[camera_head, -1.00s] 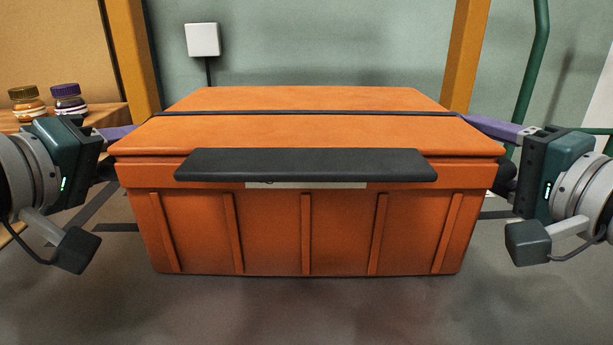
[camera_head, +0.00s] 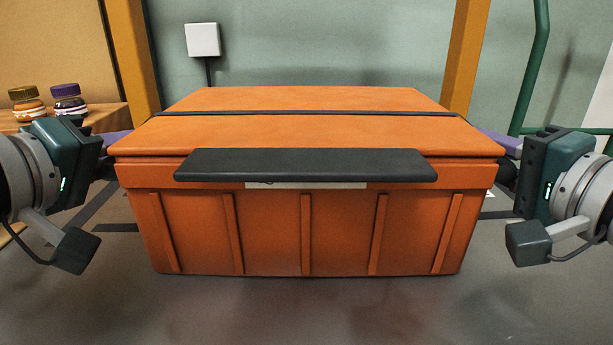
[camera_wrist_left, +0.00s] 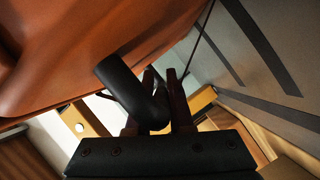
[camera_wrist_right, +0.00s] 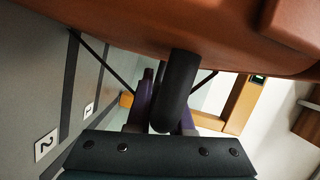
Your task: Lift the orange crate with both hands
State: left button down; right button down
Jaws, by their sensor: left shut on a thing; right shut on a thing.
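The orange crate (camera_head: 306,228) is closed under an orange lid, with a black bar along its front and a dark strap across the top. It is level in the middle of the head view. My left gripper (camera_wrist_left: 160,100) is at the crate's left side, its fingers shut around the black side handle (camera_wrist_left: 124,82). My right gripper (camera_wrist_right: 163,100) is at the right side, its fingers shut around the other black handle (camera_wrist_right: 180,75). The crate hides both sets of fingertips from the head view.
Two jars stand on a wooden surface at the left, one with a gold lid (camera_head: 27,103) and one with a purple lid (camera_head: 68,100). Yellow posts (camera_head: 466,55) stand behind the crate. A green rail (camera_head: 530,75) is at the right. Open floor lies in front.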

dwell(0.8)
